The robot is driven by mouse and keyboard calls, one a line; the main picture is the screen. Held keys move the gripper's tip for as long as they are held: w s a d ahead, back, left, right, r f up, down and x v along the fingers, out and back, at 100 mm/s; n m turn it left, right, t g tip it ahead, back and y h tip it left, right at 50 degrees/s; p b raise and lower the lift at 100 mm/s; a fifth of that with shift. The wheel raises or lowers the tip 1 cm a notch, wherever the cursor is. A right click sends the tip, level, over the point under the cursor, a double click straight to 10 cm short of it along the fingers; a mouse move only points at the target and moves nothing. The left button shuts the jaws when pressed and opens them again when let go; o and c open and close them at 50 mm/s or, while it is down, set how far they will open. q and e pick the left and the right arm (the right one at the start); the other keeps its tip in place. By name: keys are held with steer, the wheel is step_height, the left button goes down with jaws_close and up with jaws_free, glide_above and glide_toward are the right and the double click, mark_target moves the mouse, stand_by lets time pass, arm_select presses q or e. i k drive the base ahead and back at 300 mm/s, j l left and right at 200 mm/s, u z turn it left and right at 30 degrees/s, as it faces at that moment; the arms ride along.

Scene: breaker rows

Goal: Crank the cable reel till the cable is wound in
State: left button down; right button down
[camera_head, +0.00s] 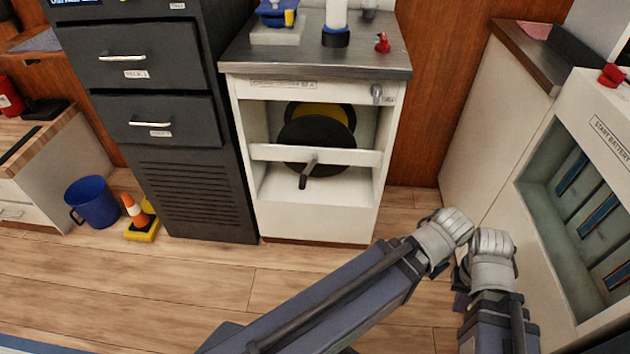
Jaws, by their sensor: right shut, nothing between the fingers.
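The cable reel (316,134) sits in the open bay of a white cabinet (315,213). It shows as a black disc with yellow behind its upper part. A light rail (345,156) crosses the bay in front of it. A crank with a dark grip (305,178) sticks out at the rail, its grip pointing down and slightly left. Nothing touches the crank. My right gripper (460,299) is shut and empty, low and to the right of the cabinet, largely hidden by my grey arm links. My left gripper is not in view. The cable's free end cannot be made out.
A dark drawer cabinet (178,172) stands left of the reel cabinet. A blue bucket (93,203) and an orange cone (134,208) stand on the floor at left. A battery panel cabinet (565,210) bounds the right.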

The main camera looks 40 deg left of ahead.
mark_target(308, 124)
steer(key=l+u, duration=0.1)
steer(key=u, duration=0.3)
steer(key=i+l+u, duration=0.1)
steer(key=u, duration=0.3)
steer(key=l+u, duration=0.2)
steer(key=u, duration=0.25)
steer(key=l+u, duration=0.15)
steer(key=u, duration=0.25)
